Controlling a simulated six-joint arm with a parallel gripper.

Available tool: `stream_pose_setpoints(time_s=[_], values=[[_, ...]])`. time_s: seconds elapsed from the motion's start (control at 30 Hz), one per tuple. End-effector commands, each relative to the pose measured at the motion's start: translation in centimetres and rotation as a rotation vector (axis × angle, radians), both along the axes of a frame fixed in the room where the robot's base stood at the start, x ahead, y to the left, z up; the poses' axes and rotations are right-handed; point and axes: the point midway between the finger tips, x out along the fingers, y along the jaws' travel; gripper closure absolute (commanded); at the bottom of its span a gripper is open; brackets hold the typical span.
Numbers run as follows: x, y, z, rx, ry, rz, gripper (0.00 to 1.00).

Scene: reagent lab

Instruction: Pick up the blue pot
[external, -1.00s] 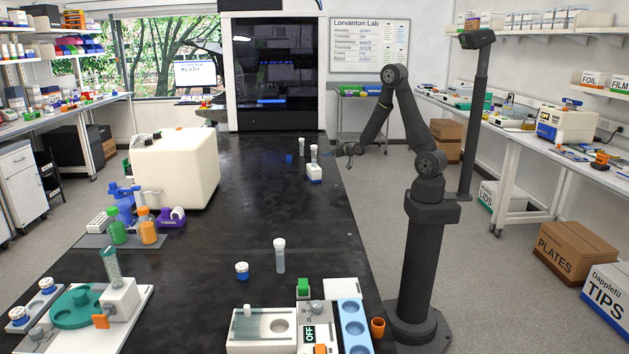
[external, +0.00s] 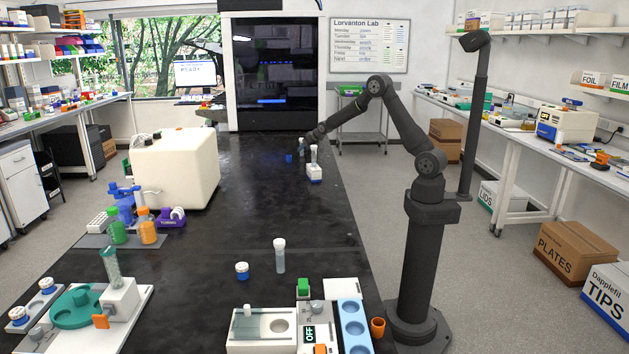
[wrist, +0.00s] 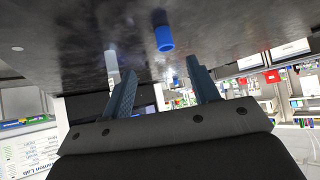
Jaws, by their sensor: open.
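The blue pot (external: 289,157) is a small blue cylinder standing on the far part of the black bench in the external view. In the wrist view the blue pot (wrist: 164,39) shows beyond my fingertips, between the two finger lines and a little nearer the right finger. My gripper (wrist: 152,75) is open, with nothing between its fingers. In the external view my gripper (external: 307,139) is small and partly hidden; it is low over the far bench, to the right of and beyond the pot, apart from it.
A white-capped tube (external: 302,146) stands just right of the pot. A large cream machine (external: 176,170) is on the left. The middle bench (external: 230,220) is clear.

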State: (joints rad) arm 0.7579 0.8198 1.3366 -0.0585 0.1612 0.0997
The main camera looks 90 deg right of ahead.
Motion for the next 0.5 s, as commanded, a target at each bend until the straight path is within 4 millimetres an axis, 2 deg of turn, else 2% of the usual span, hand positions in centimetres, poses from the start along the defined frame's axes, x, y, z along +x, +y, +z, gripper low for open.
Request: stream_pose_setpoints(time_s=[0.03, 0.2, 0.33, 0.5], values=[[1.2, -1.0, 0.6, 0.023, 0.024, -0.006, 0.45], [3.6, -2.9, 2.4, 0.122, 0.120, -0.031, 0.45], [4.8, -3.8, 4.2, 0.193, 0.191, -0.054, 0.45], [5.3, -4.0, 6.3, 0.266, 0.264, -0.079, 0.45]])
